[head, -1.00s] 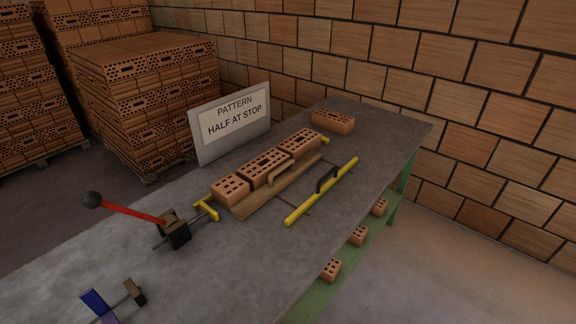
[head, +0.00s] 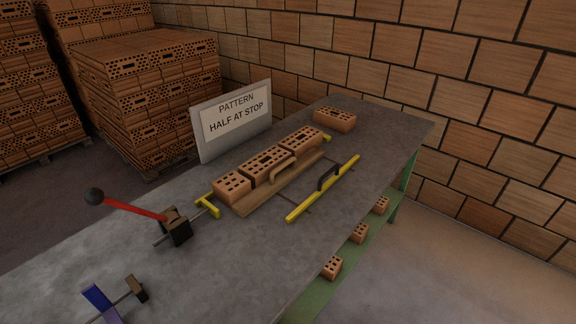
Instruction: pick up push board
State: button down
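The push board is a flat wooden board (head: 246,206) with an arched wooden handle (head: 284,169). It lies on the grey table (head: 226,262) along the near side of a row of perforated bricks. The row has a shorter brick (head: 231,185) at the left end and two longer bricks (head: 264,165) (head: 300,139) beyond it. The board's handle stands clear of the table and nothing covers it. My gripper is not in view.
A yellow bar (head: 322,190) with a black handle lies right of the board. Yellow stops (head: 209,206) edge the row's ends. A red lever (head: 136,209), a blue-and-brown piece (head: 100,299), a sign (head: 234,121) and a loose brick (head: 334,119) also stand on the table.

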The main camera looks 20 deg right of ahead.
aim_at(280, 176)
jog(key=i+j+z, duration=0.2)
jog(key=i, duration=0.2)
jog(key=i+j+z, duration=0.2)
jog(key=i, duration=0.2)
jog(key=i+j+z, duration=0.2)
jog(key=i, duration=0.2)
